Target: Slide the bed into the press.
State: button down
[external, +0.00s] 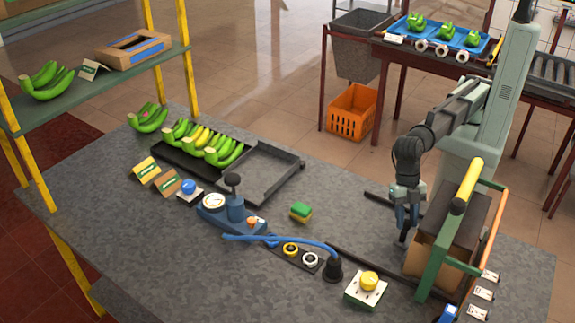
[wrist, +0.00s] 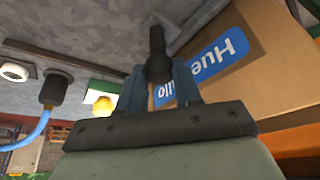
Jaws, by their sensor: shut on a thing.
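The press is a green frame (external: 436,252) with a yellow bar (external: 467,186) on top, at the right of the table in the external view. A brown carton (external: 424,262) with a dark top stands at the frame, partly behind its front post. The carton (wrist: 265,60) fills the right of the wrist view, with a blue label. My gripper (external: 403,232) is low at the carton's left side. In the wrist view my gripper (wrist: 160,80) is shut on a dark upright handle (wrist: 157,45). The bed itself is mostly hidden; I cannot tell how far it is in.
Dark rails (external: 372,268) run along the table towards the press. A white box with a yellow button (external: 369,281) stands near the front rail. A blue gauge unit (external: 230,212), a green-and-yellow sponge (external: 301,212) and a banana tray (external: 281,154) lie further left.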

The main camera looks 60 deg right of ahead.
jog(key=shift+s, duration=0.35)
jog(key=c, duration=1.1)
grip_release()
jog(key=o, duration=0.3)
jog(key=shift+w, duration=0.1)
jog(key=v, duration=1.4)
jog(key=shift+w+a+f, duration=0.1)
jog(key=shift+f, duration=0.05)
